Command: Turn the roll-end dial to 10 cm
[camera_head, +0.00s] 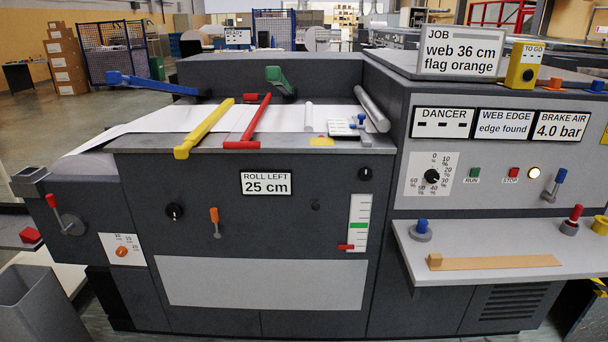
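A small white dial plate (133,257) with an orange knob (122,252) sits low on the left side of the dark machine front. No other dial in view is clearly marked in cm. A sign (266,184) above the middle panel reads "ROLL LEFT 25 cm". Neither of my grippers is in view.
A red-handled lever (52,202) stands left of the dial, and a grey open bin (40,312) stands below left. A black knob (174,211) and an orange-topped lever (214,215) are to the right. A grey shelf (500,262) juts out at right.

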